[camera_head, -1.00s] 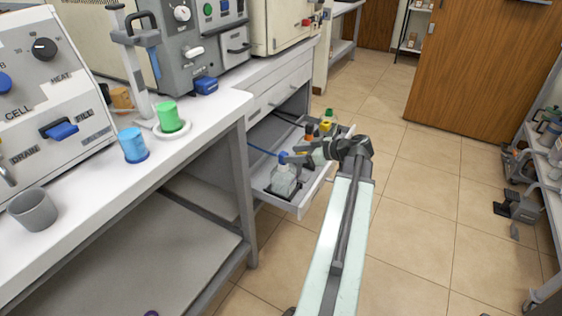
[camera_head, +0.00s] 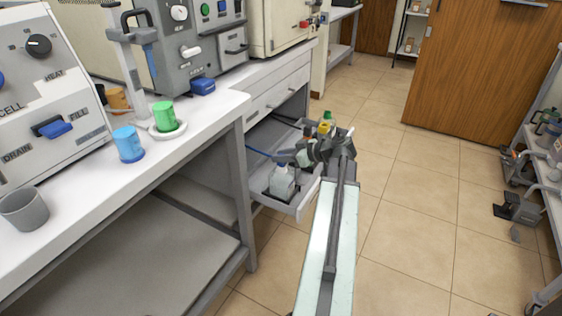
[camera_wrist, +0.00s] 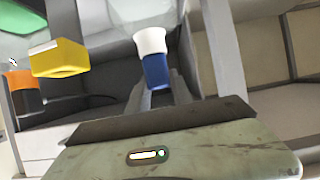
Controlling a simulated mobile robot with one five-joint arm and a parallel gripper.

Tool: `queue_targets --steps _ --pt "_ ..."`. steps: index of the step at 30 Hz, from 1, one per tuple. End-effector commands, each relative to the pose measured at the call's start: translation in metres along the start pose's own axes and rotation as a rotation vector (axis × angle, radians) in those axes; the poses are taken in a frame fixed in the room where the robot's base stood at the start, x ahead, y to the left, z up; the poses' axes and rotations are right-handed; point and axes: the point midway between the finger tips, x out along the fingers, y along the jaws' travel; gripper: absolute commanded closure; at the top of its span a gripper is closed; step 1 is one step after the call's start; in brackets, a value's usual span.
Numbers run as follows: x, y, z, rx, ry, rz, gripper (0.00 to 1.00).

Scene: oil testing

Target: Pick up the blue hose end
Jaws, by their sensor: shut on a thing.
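The blue hose (camera_head: 258,152) runs through the open drawer toward my gripper. My gripper (camera_head: 297,157) is over the drawer, by a clear bottle (camera_head: 281,184), and covers the hose's end in the head view. In the wrist view the blue hose end (camera_wrist: 156,72) with a white collar is between the fingers of my gripper (camera_wrist: 160,88), which are shut on it. I cannot tell whether the hose end still touches the bottle.
The drawer (camera_head: 297,207) also holds yellow-capped (camera_wrist: 60,59) and orange-capped (camera_wrist: 18,80) containers close to my gripper. A white bench (camera_head: 70,172) with a blue cup (camera_head: 128,144) and a green cup (camera_head: 164,115) stands to the left.

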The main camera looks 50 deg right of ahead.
Motion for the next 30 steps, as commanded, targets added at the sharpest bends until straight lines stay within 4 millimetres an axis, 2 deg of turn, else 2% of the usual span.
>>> queue_targets --steps 8,15,17,20,30 --pt "-0.004 0.0 -0.01 0.0 0.0 -0.001 1.0" --pt "-0.019 -0.001 -0.041 0.0 0.0 -0.001 1.0" --pt "-0.029 -0.005 -0.028 0.001 0.0 0.001 1.0" --pt "-0.051 -0.011 -0.02 0.002 0.0 0.002 1.0" --pt "-0.134 -0.031 0.011 0.001 0.0 0.001 1.0"
